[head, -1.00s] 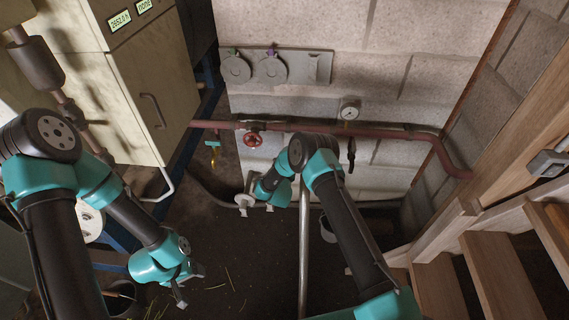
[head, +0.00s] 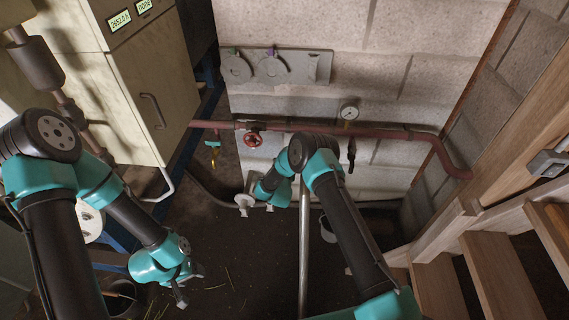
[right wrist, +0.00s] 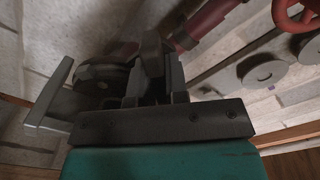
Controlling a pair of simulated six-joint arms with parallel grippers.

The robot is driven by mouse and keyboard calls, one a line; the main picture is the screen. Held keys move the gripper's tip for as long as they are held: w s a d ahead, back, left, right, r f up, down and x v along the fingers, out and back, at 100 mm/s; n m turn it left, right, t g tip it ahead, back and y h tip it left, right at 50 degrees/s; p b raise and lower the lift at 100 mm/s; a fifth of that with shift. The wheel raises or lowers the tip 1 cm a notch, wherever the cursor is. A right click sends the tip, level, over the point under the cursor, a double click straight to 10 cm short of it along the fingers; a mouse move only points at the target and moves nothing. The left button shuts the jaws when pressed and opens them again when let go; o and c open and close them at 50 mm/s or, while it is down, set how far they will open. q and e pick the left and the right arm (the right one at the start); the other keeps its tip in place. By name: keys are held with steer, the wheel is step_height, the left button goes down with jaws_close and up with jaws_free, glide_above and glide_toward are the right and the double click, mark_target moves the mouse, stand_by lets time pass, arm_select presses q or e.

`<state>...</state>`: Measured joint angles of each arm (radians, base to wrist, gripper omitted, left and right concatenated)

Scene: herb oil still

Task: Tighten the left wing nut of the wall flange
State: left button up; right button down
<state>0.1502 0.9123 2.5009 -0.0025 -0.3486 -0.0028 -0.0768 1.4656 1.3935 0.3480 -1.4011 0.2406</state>
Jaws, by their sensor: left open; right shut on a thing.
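My right gripper (head: 256,204) is low against the block wall, below the red pipe. In the right wrist view its jaws (right wrist: 150,92) are shut around a small dark part, which I take to be the left wing nut (right wrist: 152,55). A round dark disc beside it looks like part of the wall flange (right wrist: 103,82). The gripper and my own arm hide most of the flange in the head view, and the nut's tightness cannot be seen. My left gripper (head: 190,286) is open and empty above the dark floor at lower left.
The red pipe (head: 390,133) with a red handwheel (head: 253,139) and a gauge (head: 349,112) runs along the wall. A grey plate (head: 320,67) with two discs is above. A beige cabinet (head: 150,90) stands left, wooden stairs (head: 490,265) right.

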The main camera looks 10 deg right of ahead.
steer(key=shift+m, duration=0.3)
steer(key=m, duration=1)
stand_by(0.4)
steer(key=c, duration=1.1)
jaws_free()
steer(key=v, duration=1.7)
steer(key=shift+s+a+r, duration=0.1)
steer(key=shift+s, duration=0.15)
